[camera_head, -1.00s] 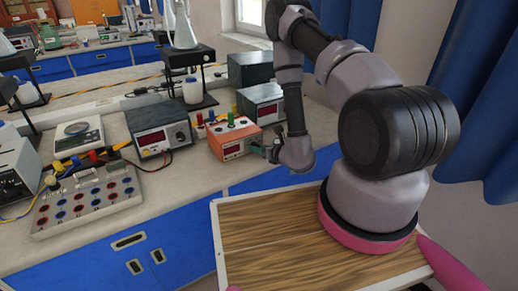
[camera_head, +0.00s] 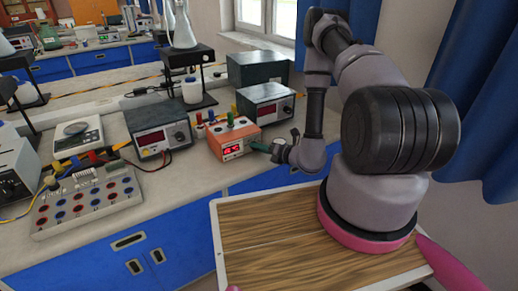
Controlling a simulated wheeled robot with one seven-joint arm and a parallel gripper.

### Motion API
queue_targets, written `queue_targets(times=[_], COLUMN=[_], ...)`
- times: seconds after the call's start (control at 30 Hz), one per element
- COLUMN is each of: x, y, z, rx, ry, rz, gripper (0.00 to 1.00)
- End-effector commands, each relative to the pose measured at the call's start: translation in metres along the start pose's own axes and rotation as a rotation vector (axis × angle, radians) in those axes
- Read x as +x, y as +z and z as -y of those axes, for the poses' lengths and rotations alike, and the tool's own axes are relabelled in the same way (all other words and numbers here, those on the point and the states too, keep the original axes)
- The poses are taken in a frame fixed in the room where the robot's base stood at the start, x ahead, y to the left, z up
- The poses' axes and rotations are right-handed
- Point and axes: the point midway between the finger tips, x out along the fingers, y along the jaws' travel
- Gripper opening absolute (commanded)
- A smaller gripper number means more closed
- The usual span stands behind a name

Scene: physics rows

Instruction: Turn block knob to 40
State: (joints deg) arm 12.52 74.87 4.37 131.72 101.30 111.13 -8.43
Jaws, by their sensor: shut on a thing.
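An orange box (camera_head: 219,143), which looks like the block, stands near the bench's front edge. Its front has a red display (camera_head: 232,150), lit, with digits too small to read. Several coloured posts stand on its top. My gripper (camera_head: 262,148) reaches in from the right, at the right part of the box's front face. It is shut on the knob there. The knob is hidden by the fingers, so its pointer and setting cannot be read.
A dark-topped meter (camera_head: 265,103) stands close behind the box. Another meter (camera_head: 158,135) with a red display is to the left, with cables in front. A socket board (camera_head: 85,200) lies farther left. The wooden tray top (camera_head: 265,235) below my arm is clear.

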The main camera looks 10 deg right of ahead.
Motion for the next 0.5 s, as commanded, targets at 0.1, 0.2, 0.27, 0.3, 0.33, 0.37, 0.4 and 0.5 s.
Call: queue_targets(times=[0.1,0.2,0.27,0.3,0.33,0.37,0.4,0.5], x=[-0.0009,-0.0008,-0.0006,-0.0007,-0.0008,-0.0009,-0.0009,-0.0008], y=[-0.0002,0.0,0.0001,0.0,-0.0001,-0.0002,-0.0004,-0.0007], z=[0.002,0.0024,0.0027,0.0029,0.0029,0.0029,0.003,0.003], rx=[0.076,0.127,0.153,0.167,0.177,0.187,0.197,0.217], ry=[0.028,0.05,0.06,0.066,0.071,0.074,0.078,0.086], rz=[0.001,0.001,0.002,0.002,0.001,0.001,0.001,0.0], gripper=[0.0,0.0,0.0,0.0,0.0,0.0,0.0,0.0])
